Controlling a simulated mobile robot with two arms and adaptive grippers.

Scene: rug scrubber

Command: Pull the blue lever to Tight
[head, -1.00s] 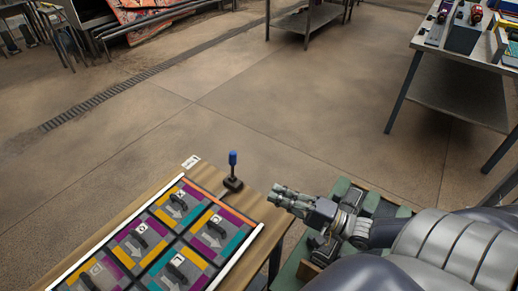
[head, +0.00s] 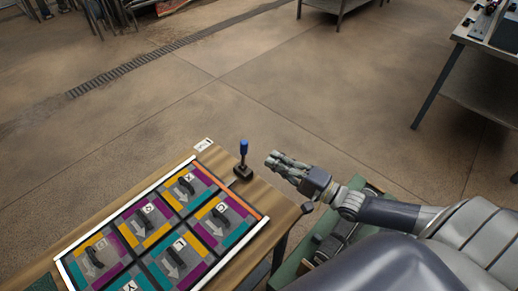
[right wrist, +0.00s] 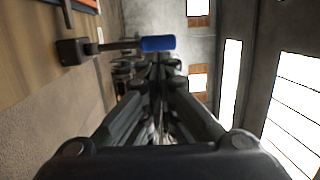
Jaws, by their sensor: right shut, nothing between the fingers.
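The blue lever (head: 243,150) stands upright on a small black base at the far right corner of the wooden table (head: 218,157). My right gripper (head: 272,162) is shut and empty, just right of the lever and apart from it in the head view. In the right wrist view the lever's blue handle (right wrist: 158,43) lies sideways beyond the fingertips (right wrist: 158,65). A small white label (head: 204,145) lies on the table left of the lever; its text is too small to read. My left gripper is not in view.
A panel of coloured squares with black handles and white arrows (head: 150,225) covers most of the table. A green frame (head: 320,245) stands right of the table, under my right arm. A grey metal table (head: 480,70) stands at the far right. The floor beyond is open.

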